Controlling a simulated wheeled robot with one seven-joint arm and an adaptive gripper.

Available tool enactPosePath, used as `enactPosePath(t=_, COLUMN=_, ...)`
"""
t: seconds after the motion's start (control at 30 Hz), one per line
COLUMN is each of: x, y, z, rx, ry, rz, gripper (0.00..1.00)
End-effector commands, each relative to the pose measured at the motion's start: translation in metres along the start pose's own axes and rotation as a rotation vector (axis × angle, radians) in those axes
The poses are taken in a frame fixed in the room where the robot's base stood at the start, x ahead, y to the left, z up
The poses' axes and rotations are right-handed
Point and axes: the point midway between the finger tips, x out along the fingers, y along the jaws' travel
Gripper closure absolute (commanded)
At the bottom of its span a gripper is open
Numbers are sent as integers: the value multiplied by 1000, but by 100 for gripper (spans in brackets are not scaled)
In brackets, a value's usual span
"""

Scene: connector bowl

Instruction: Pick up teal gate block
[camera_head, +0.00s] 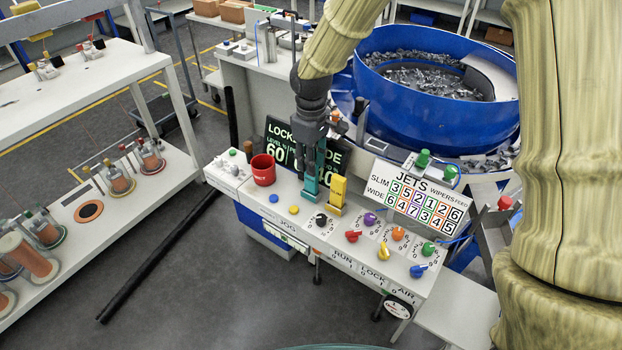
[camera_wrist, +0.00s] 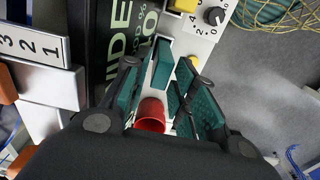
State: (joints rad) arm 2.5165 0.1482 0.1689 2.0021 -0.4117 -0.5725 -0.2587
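The teal gate block (camera_head: 310,190) stands upright on the white control panel, just left of a yellow block (camera_head: 338,188). My gripper (camera_head: 311,160) is above it, pointing down, with its fingertips close to the block's top. In the wrist view the teal block (camera_wrist: 163,63) shows between the tips of my open gripper (camera_wrist: 159,72), whose fingers have teal pads. Gaps show beside the block, and I see no grip on it. The lower part of the block is partly hidden in the wrist view.
A red cup (camera_head: 263,170) stands left of the block; it also shows in the wrist view (camera_wrist: 150,114). Coloured knobs (camera_head: 353,236) cover the panel to the right. A dark display sign (camera_head: 279,146) and a JETS sign (camera_head: 416,196) stand behind. A blue bowl (camera_head: 436,122) sits at the back.

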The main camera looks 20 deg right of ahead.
Motion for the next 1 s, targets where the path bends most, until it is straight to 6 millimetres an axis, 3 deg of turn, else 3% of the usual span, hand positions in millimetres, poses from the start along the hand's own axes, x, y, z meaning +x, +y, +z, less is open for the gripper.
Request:
enactPosePath(t=0.2, x=16, y=0, z=0, rx=1, ry=0, rz=0, gripper=73)
enactPosePath(t=0.47, x=19, y=0, z=0, rx=1, ry=1, rz=0, gripper=73)
enactPosePath(t=0.5, x=19, y=0, z=0, rx=1, ry=1, rz=0, gripper=75)
enactPosePath(t=0.63, x=19, y=0, z=0, rx=1, ry=1, rz=0, gripper=99)
enactPosePath(t=1.0, x=18, y=0, z=0, rx=0, ry=1, rz=0, gripper=100)
